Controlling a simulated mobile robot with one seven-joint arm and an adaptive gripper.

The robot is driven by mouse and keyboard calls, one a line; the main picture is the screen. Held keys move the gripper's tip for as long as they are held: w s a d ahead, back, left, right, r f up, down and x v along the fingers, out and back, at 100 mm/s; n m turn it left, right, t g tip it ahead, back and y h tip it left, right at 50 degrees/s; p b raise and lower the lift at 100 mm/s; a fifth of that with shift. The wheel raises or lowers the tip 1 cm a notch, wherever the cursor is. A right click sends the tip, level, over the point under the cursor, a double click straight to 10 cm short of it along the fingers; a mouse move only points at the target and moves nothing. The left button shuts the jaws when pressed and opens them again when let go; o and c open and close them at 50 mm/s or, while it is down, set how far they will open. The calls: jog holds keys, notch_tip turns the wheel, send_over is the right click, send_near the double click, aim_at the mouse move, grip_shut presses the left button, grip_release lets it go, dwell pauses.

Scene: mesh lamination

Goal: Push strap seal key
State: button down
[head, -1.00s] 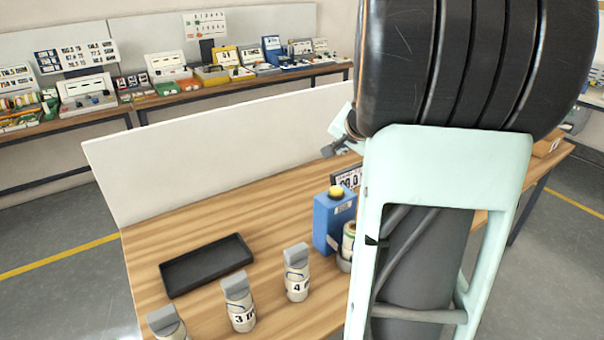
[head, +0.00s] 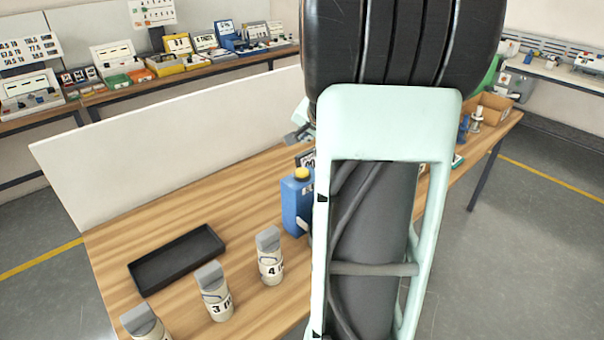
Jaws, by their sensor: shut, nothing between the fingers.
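A blue box (head: 291,208) with a round yellow button (head: 302,174) on top stands on the wooden table, just left of my arm. The button looks like the key, but I cannot read a label that says so. My arm covers the right side of the box. The tip of my gripper (head: 297,136) shows in part at the left edge of my arm, above and behind the button in the picture. It is shut and empty, and seems apart from the button. The rest of the gripper is hidden by my arm.
A black tray (head: 178,262) lies on the table (head: 122,234). Several grey-capped canisters, including numbers 3 (head: 214,293) and 4 (head: 270,258), stand along the front. A white panel (head: 165,155) rises behind. A brown carton (head: 495,108) sits far right.

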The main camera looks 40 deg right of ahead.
jog(key=b, duration=0.5)
send_over(303, 172)
notch_tip(303, 172, down, 6)
jog(key=shift+f, duration=0.15)
jog(key=shift+f+b, duration=0.65)
jog(key=shift+b, duration=0.05)
jog(key=shift+f, duration=0.1)
dwell(0.4)
jog(key=shift+f+b, duration=0.3)
jog(key=shift+b, duration=0.3)
jog(key=shift+f+b, duration=0.6)
jog(key=shift+b, duration=0.1)
dwell(0.5)
dwell(0.3)
jog(key=shift+r+p, duration=0.75)
jog(key=shift+r, duration=0.25)
jog(key=shift+r, duration=0.1)
jog(key=shift+r+p, duration=1.95)
jog(key=shift+r, duration=0.45)
